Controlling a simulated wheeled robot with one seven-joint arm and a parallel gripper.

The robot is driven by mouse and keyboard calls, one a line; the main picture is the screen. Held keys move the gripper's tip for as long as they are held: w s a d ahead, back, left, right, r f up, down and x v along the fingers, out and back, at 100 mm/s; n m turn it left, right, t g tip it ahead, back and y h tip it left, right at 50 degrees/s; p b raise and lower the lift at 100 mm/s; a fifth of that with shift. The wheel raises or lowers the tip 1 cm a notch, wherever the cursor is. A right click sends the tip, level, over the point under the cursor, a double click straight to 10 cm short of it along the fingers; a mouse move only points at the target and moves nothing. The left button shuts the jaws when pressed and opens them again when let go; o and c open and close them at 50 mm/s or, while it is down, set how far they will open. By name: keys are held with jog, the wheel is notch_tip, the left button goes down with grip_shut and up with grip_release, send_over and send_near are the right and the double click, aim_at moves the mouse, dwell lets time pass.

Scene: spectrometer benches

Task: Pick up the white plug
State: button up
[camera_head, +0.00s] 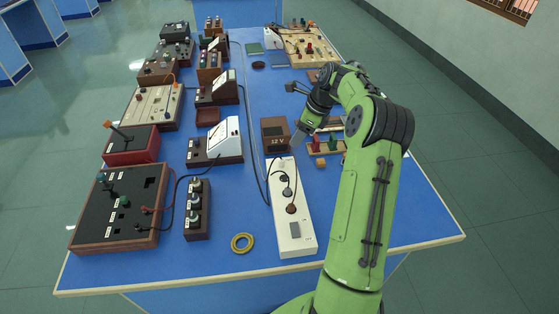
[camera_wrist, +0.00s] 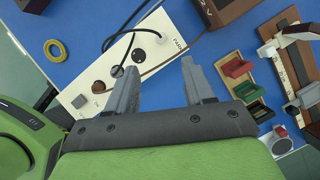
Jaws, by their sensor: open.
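A long white power strip (camera_head: 282,238) lies on the blue bench, left of my arm. Near its far end is a pale white plug (camera_head: 283,163), hard to separate from the strip's white top. Dark cord loops beside it, and darker round fittings sit nearer the middle. My gripper (camera_head: 298,139) is above the bench near the strip's far end. In the wrist view my gripper (camera_wrist: 160,66) is open, with nothing between its fingers.
A brown 12 V box (camera_head: 275,134) stands just beyond the strip. Red and green blocks (camera_head: 325,144) lie right of my gripper. A yellow ring (camera_head: 242,242) lies left of the strip. Instruments crowd the bench's left side; its front right is fairly clear.

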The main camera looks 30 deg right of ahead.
jog(key=b, duration=0.2)
send_over(281, 161)
jog(key=s+d, duration=0.2)
notch_tip(281, 161, down, 7)
jog(key=shift+s+d+r, duration=0.15)
jog(key=shift+r, duration=0.05)
jog(key=b+x, duration=0.1)
jog(key=x, duration=0.5)
jog(key=shift+f, duration=0.1)
jog(key=shift+c, duration=0.2)
grip_shut()
